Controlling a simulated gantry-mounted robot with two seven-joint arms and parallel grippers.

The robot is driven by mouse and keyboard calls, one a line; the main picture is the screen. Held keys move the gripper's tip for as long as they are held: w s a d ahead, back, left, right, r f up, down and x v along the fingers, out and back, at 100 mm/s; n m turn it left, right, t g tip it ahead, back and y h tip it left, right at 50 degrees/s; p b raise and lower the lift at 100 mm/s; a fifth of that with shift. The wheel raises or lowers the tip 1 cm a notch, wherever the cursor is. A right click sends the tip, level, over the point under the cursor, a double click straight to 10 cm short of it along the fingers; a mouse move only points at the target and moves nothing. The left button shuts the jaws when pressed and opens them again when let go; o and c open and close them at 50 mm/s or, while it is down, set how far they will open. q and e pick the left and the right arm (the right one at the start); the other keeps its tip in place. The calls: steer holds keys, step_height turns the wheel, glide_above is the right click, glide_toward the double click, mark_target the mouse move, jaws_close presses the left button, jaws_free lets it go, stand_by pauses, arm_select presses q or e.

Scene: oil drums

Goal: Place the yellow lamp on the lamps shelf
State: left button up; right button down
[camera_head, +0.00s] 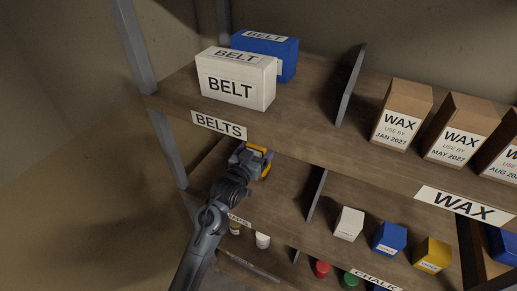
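My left arm reaches up from the bottom of the head view into the compartment below the belts. Its gripper (247,158) is at the front of that compartment, under the upper board. A yellow-orange object, seemingly the yellow lamp (266,165), shows at the gripper's far right side, touching or very close to it. The gripper hides much of it, and I cannot make out the fingers. The lamps shelf (284,190) carries a label (238,219) partly covered by my arm, with only its last letters readable. My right gripper is not in view.
The upper shelf holds a white belt box (235,80), a blue belt box (268,52) and wax boxes (402,113). A divider (317,195) bounds the lamps compartment on the right. Beyond it stand white, blue and yellow chalk boxes (432,255). A metal post (165,145) stands left.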

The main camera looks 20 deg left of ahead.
arm_select(q)
steer(key=o, duration=1.2)
steer(key=shift+o, duration=0.2)
